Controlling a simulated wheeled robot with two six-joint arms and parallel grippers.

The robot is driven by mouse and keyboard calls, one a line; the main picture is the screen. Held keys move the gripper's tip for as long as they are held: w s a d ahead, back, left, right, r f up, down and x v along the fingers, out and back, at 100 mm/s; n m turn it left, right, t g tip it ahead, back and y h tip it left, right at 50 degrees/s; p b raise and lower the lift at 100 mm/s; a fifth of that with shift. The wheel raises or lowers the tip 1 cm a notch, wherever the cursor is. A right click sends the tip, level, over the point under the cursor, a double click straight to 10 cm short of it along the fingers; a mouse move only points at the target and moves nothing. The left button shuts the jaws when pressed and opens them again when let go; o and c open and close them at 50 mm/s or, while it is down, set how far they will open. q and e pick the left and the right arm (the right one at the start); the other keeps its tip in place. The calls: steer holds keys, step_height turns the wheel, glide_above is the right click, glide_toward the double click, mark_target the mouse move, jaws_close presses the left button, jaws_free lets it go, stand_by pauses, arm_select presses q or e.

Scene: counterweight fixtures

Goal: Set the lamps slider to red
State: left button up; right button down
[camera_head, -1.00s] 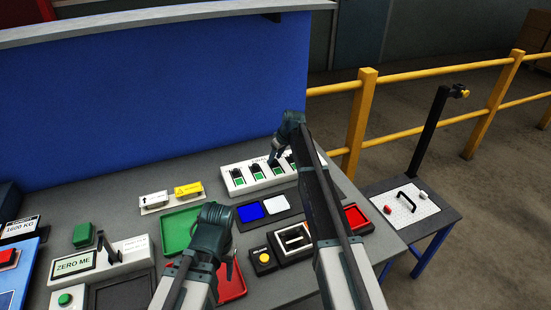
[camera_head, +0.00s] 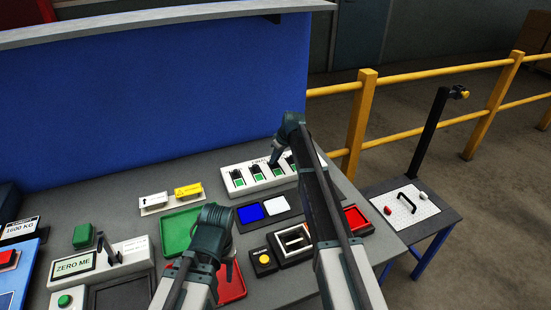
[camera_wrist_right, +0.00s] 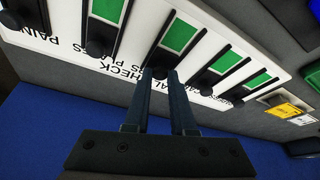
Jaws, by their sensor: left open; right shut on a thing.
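A white slider panel (camera_head: 231,184) with several black sliders and green windows lies at the back of the grey bench. My right gripper (camera_head: 274,160) is down at its rear edge. In the right wrist view the panel (camera_wrist_right: 143,20) fills the top, and my right gripper (camera_wrist_right: 165,76) is shut on a black slider knob beside a green window (camera_wrist_right: 178,35). The other visible windows are green too. The label of the held slider is partly hidden, and I cannot read "lamps". My left gripper (camera_head: 213,216) is open and empty over the bench, near the green tray.
A blue wall (camera_head: 150,100) stands behind. A small side table (camera_head: 440,215) stands right.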

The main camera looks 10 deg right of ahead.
mark_target(281, 174)
stand_by(0.6)
steer(key=s, duration=0.2)
steer(key=s+d, duration=0.1)
steer(key=s, duration=0.2)
steer(key=shift+w, duration=0.1)
steer(key=c, duration=0.7)
jaws_free()
steer(key=shift+c, duration=0.2)
arm_select(q)
steer(key=shift+r+p, duration=0.4)
steer(key=shift+p, duration=0.05)
arm_select(e)
steer(key=shift+r, duration=0.4)
arm_select(q)
step_height(281, 174, up, 12)
steer(key=p, duration=1.2)
arm_select(e)
steer(key=v, duration=1.3)
steer(key=shift+s, duration=0.2)
